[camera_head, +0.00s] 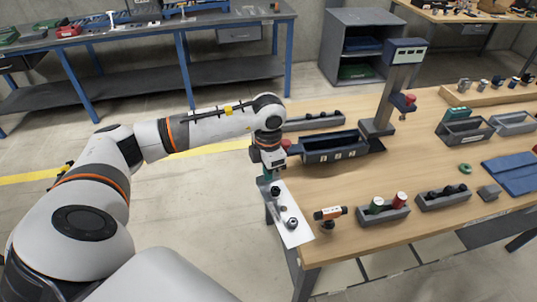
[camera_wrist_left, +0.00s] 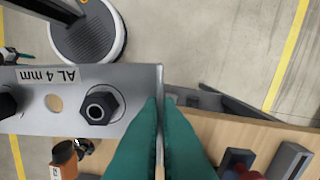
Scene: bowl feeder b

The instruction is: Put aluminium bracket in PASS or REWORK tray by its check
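The aluminium bracket is a flat silver plate (camera_head: 301,236) with dark hex fasteners and a round hole. It hangs beyond the table's left front corner, tilted in the head view. In the left wrist view the plate (camera_wrist_left: 135,123) reads "AL 4 mm" upside down; a black hex nut (camera_wrist_left: 100,105) and the hole show, and another fastener is cut by the frame edge. My left gripper (camera_head: 268,174) is shut on the plate's end, its teal fingers (camera_wrist_left: 160,108) on either side of the edge. Two dark grey open trays (camera_head: 467,139) (camera_head: 515,126) stand at the right; I cannot read PASS or REWORK. My right gripper is out of view.
A stand with a display head (camera_head: 405,52) rises behind a long dark bin (camera_head: 335,155). A green ring (camera_head: 465,168) and blue mat (camera_head: 513,174) lie right. Mid-table wood is clear.

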